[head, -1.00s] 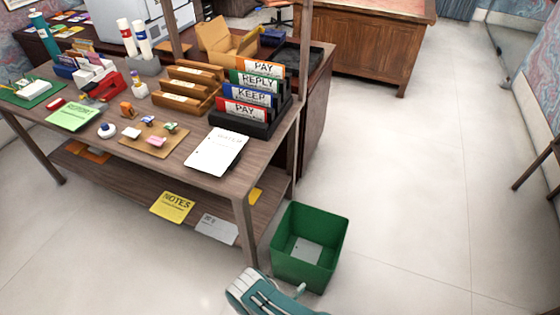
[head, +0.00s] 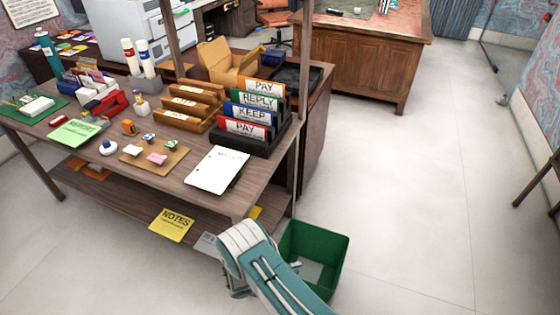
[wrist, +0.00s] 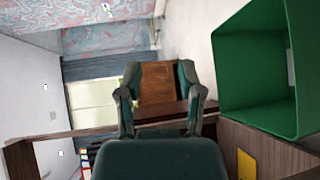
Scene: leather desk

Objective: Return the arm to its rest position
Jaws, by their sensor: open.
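My arm (head: 265,265), white and teal, rises from the bottom of the head view, folded in front of the green bin. My gripper is not made out there. In the wrist view my gripper (wrist: 160,78) shows its two dark teal fingers spread apart with nothing between them. Behind the gap is a brown wooden panel, well beyond the fingertips.
The green bin (head: 331,245) stands on the floor, partly hidden by my arm; it also shows in the wrist view (wrist: 240,75). The wooden desk (head: 60,148) with folders and stationery is close on the left. The floor (head: 420,200) at right is clear.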

